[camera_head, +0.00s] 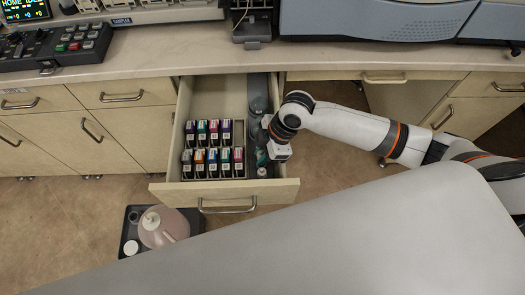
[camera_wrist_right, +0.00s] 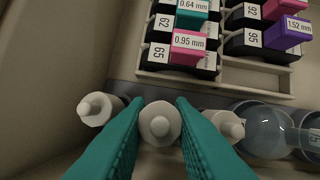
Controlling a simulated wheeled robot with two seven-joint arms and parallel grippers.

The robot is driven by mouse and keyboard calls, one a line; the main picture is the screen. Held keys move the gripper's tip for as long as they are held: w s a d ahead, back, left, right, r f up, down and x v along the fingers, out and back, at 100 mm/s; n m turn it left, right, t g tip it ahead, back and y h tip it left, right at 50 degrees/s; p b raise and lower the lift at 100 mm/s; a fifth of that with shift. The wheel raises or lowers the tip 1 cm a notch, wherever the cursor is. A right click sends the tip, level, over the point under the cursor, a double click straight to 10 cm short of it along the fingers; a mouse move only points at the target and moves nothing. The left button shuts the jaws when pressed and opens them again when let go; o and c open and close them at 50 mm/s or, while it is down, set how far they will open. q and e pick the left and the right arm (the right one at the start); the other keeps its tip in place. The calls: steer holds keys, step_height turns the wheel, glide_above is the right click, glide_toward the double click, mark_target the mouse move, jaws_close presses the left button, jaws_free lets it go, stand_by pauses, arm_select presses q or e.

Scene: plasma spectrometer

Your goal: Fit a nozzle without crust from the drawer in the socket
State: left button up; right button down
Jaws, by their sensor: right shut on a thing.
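The drawer (camera_head: 240,190) is pulled open below the counter. My right gripper (camera_head: 264,158) reaches down into its right-hand strip. In the right wrist view the teal fingers (camera_wrist_right: 158,108) are shut on a white nozzle (camera_wrist_right: 159,122) with a small round tip, seen end-on. A second white nozzle (camera_wrist_right: 96,108) lies to its left and a third (camera_wrist_right: 226,126) to its right, partly behind the finger. No crust shows on the visible ends; the lower parts are hidden. I cannot pick out the socket. My left gripper is not in view.
Several labelled cartridges with coloured tops (camera_head: 212,160) fill a rack beside the nozzles. Clear glass bulbs (camera_wrist_right: 262,130) lie close on the right in the wrist view. The counter front (camera_head: 190,58) is clear.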

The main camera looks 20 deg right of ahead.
steer(key=shift+f+b, duration=0.3)
steer(key=shift+f, duration=0.45)
steer(key=c, duration=1.2)
jaws_free()
steer(key=shift+r, duration=0.1)
steer(key=v, duration=1.2)
